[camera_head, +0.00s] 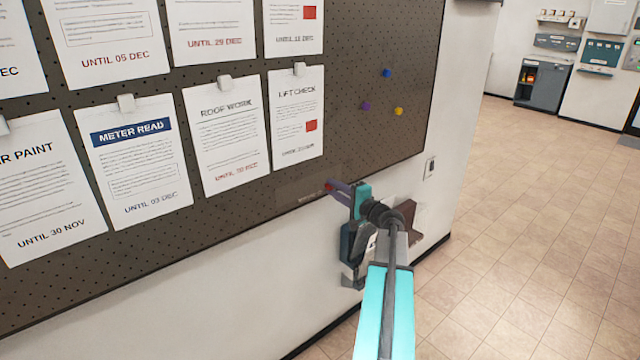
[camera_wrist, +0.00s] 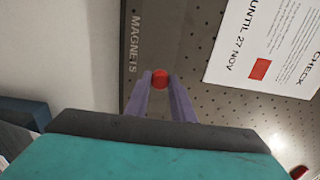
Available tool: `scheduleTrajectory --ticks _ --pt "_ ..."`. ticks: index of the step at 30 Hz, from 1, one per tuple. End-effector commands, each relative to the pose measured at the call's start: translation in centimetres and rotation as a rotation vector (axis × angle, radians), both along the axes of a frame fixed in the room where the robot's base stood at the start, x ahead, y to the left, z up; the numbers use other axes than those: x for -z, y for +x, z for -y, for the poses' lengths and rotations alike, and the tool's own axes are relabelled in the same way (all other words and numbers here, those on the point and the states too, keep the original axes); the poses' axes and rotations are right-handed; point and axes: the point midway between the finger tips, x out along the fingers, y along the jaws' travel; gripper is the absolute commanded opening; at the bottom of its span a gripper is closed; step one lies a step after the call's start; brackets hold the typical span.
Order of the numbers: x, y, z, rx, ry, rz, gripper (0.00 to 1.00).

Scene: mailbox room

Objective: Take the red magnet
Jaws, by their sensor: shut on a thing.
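The red magnet (camera_wrist: 160,79) is a small round red piece between the tips of my gripper's two purple fingers. My gripper (camera_wrist: 159,86) is shut on it, in front of the dark perforated board by the word MAGNETS. In the head view the red magnet (camera_head: 328,186) shows as a small red dot at the end of my gripper (camera_head: 333,187), near the board's lower edge. I cannot tell whether the magnet still touches the board.
The board (camera_head: 350,60) holds several paper notices, including the lift check sheet (camera_head: 297,110) just above my gripper. A blue magnet (camera_head: 387,72), a purple magnet (camera_head: 366,105) and a yellow magnet (camera_head: 398,111) are on its right part. Tiled floor (camera_head: 530,200) is open at right.

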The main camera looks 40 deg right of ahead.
Motion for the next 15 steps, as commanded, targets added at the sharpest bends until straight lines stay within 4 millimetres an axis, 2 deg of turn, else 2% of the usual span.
scheduleTrajectory --ticks 15 --pt "0.1 -2.8 -0.2 0.001 -0.001 0.0 0.02"
